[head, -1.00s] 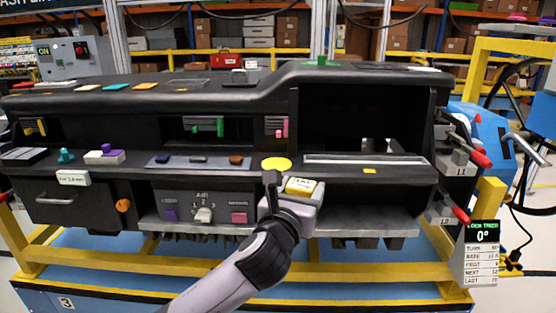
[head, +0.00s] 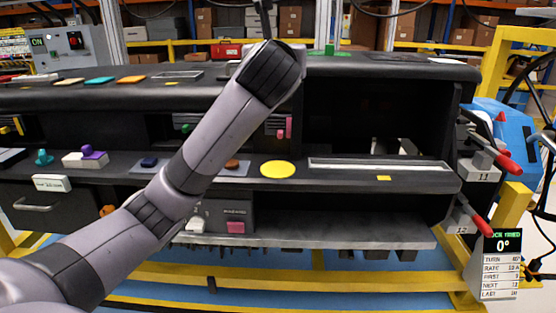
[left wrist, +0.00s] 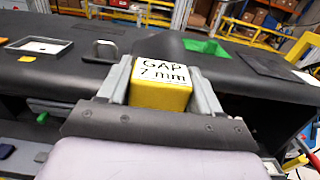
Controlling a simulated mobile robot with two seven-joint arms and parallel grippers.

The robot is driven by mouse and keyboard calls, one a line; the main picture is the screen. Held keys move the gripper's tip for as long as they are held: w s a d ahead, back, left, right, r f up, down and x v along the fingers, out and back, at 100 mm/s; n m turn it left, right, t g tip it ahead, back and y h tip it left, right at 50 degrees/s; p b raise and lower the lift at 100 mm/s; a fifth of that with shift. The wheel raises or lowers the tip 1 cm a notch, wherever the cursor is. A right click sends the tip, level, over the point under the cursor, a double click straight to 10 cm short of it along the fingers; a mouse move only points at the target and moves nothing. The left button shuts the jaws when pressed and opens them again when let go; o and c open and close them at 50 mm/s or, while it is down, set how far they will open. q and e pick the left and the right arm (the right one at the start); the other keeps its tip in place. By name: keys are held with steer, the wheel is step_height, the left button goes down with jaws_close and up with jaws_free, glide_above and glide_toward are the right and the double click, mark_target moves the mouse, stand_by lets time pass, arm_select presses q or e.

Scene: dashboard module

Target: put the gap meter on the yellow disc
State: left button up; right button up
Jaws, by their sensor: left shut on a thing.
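The gap meter is a yellow block with a white label reading "GAP 7 mm" (left wrist: 160,85). My left gripper (left wrist: 160,72) is shut on it, one grey finger on each side. In the head view my left gripper (head: 265,12) is at the top edge, above the dashboard's top, and the gap meter cannot be made out there. The yellow disc (head: 277,169) lies flat and bare on the dashboard's middle shelf, well below the gripper and right of my forearm. My right gripper is not in view.
A black dashboard (head: 355,70) fills the middle, with an open bay above the shelf. A pale strip (head: 380,164) lies right of the disc. Red-handled clamps (head: 495,155) stick out at the right end. My left arm covers part of the left shelf.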

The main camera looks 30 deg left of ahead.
arm_select(q)
step_height(320, 180, down, 14)
steer(key=shift+r+b, duration=0.1)
steer(key=shift+b, duration=1.15)
steer(key=shift+f, duration=0.9)
step_height(320, 180, down, 4)
steer(key=shift+r+b, duration=0.25)
steer(key=shift+b, duration=0.3)
steer(key=o, duration=1.2)
steer(key=shift+f, duration=0.1)
steer(key=shift+o, duration=0.2)
steer(key=shift+s, duration=0.1)
